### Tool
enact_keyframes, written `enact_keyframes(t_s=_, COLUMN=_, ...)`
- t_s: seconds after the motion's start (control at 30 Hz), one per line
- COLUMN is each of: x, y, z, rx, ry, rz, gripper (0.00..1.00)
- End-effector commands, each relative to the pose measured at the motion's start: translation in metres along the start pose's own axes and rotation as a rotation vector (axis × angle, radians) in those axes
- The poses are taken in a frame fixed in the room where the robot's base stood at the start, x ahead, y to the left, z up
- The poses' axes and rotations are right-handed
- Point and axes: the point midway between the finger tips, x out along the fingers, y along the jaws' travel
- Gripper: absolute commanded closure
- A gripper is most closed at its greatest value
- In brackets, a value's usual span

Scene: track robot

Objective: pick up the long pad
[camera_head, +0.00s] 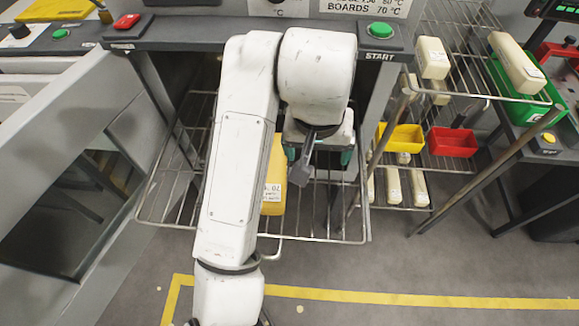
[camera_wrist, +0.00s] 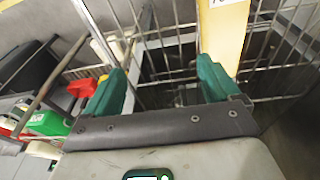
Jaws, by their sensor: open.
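A long yellow pad (camera_head: 273,188) with a white label lies on the wire rack below the machine front. My arm hides much of it. In the wrist view, part of the pad (camera_wrist: 223,32) shows at the top, beyond the right finger. My gripper (camera_head: 318,156) is over the rack, to the right of the pad in the head view. Its two green fingers (camera_wrist: 160,86) are spread apart, with only rack wires and dark space visible between them. The gripper appears apart from the pad.
The wire rack (camera_head: 325,240) has open bars around the pad. A shelf rack at right carries cream blocks (camera_head: 432,58), a yellow bin (camera_head: 402,137) and a red bin (camera_head: 453,143). A green tray (camera_head: 525,105) stands farther right. The machine ledge (camera_head: 215,32) overhangs behind.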

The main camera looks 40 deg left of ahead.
Motion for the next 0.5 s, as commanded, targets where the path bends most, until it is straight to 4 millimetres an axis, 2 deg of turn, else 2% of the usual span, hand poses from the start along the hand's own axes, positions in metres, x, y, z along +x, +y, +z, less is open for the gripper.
enact_keyframes(t_s=0.03, x=-0.01, y=-0.029, z=-0.001, rx=-0.032, ry=-0.007, rz=-0.029, gripper=0.11)
enact_keyframes(t_s=0.1, x=-0.019, y=-0.054, z=0.001, rx=-0.062, ry=-0.02, rz=-0.053, gripper=0.11)
enact_keyframes(t_s=0.2, x=-0.027, y=-0.075, z=0.004, rx=-0.086, ry=-0.033, rz=-0.071, gripper=0.11)
enact_keyframes(t_s=0.33, x=-0.017, y=-0.081, z=0.006, rx=-0.095, ry=-0.039, rz=-0.074, gripper=0.11)
enact_keyframes(t_s=0.5, x=0.011, y=-0.082, z=0.007, rx=-0.095, ry=-0.039, rz=-0.073, gripper=0.11)
